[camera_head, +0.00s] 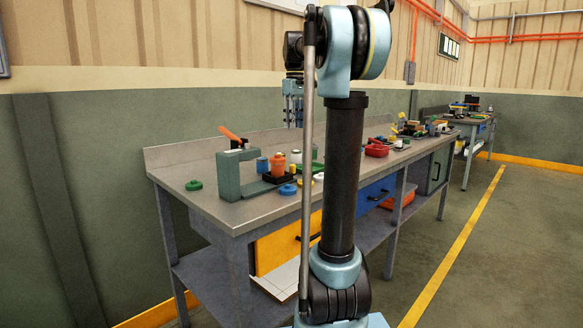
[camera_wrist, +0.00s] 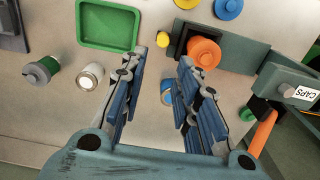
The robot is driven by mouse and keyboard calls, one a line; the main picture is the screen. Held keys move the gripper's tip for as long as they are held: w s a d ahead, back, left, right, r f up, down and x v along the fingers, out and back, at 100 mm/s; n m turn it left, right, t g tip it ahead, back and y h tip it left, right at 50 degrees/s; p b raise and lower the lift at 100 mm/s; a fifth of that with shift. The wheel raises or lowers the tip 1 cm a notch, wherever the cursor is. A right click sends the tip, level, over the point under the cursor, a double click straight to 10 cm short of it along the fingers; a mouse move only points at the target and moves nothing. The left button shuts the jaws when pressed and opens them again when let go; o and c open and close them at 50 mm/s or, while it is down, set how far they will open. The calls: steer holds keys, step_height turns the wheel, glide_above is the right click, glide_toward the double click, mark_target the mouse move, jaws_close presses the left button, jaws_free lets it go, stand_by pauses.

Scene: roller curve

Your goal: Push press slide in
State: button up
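The press in the head view is a grey-green C-shaped frame (camera_head: 229,178) with an orange lever (camera_head: 230,134), standing near the left end of the workbench. Beside it is a dark slide plate (camera_head: 283,178) with an orange cap-like part (camera_head: 278,165) on it. In the wrist view the press frame (camera_wrist: 272,80) is at the right, the orange part (camera_wrist: 205,52) at upper middle, and the orange lever (camera_wrist: 262,134) at lower right. My gripper (camera_wrist: 163,62) is open and empty, its fingers apart above the bench. It also shows high over the bench in the head view (camera_head: 292,108).
A blue cylinder (camera_wrist: 167,90) shows between my fingers. A yellow disc and blue caps (camera_wrist: 228,8) are near the top. A red bin (camera_head: 376,150) stands further along.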

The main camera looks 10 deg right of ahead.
mark_target(292, 165)
steer(key=f, duration=1.7)
steer(key=shift+a+f, duration=0.15)
steer(key=shift+a, duration=0.25)
steer(key=shift+c, duration=0.6)
jaws_close()
